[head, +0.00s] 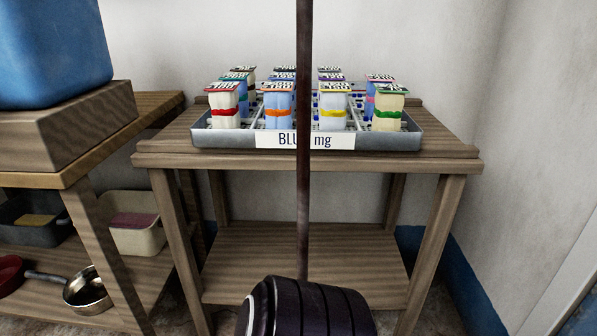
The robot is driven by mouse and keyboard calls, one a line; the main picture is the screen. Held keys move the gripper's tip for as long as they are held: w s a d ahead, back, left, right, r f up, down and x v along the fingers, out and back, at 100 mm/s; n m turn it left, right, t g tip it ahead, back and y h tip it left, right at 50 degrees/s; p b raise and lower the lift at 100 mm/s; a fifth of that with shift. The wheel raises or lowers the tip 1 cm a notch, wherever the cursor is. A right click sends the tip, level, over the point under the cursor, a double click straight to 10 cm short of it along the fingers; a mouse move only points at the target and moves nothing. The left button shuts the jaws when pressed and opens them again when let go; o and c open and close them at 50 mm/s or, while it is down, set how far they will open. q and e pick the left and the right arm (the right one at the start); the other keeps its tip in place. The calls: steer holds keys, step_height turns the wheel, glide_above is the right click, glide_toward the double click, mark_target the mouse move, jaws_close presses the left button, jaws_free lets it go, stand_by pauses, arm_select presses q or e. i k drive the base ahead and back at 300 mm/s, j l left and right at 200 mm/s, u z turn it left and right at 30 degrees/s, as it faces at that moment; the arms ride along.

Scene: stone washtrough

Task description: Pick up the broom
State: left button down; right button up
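A thin, dark brown, upright stick (303,130), which looks like the broom's handle, crosses the middle of the head view from the top edge down. It stands in front of the tray and the table. Its lower end goes out of sight at a dark, ribbed, rounded body (310,308) at the bottom centre. That body looks like part of my own arm, but I cannot tell which arm. No broom head or bristles show. No gripper fingers show, so whether anything grips the stick cannot be seen.
A wooden table (440,160) against the wall holds a grey tray (400,142) of colourful packets. At left, a wooden shelf (70,178) bears a blue container (50,50); bins and a metal pan (86,290) are below. White walls close off the back and right.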

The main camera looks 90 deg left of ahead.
mark_target(303, 9)
steer(key=u, duration=0.45)
steer(key=k+j+u, duration=0.1)
steer(key=u, duration=0.35)
steer(key=j+u, duration=0.1)
steer(key=u, duration=0.35)
steer(key=j+u, duration=0.1)
steer(key=u, duration=0.4)
steer(key=j+u, duration=0.15)
steer(key=u, duration=0.3)
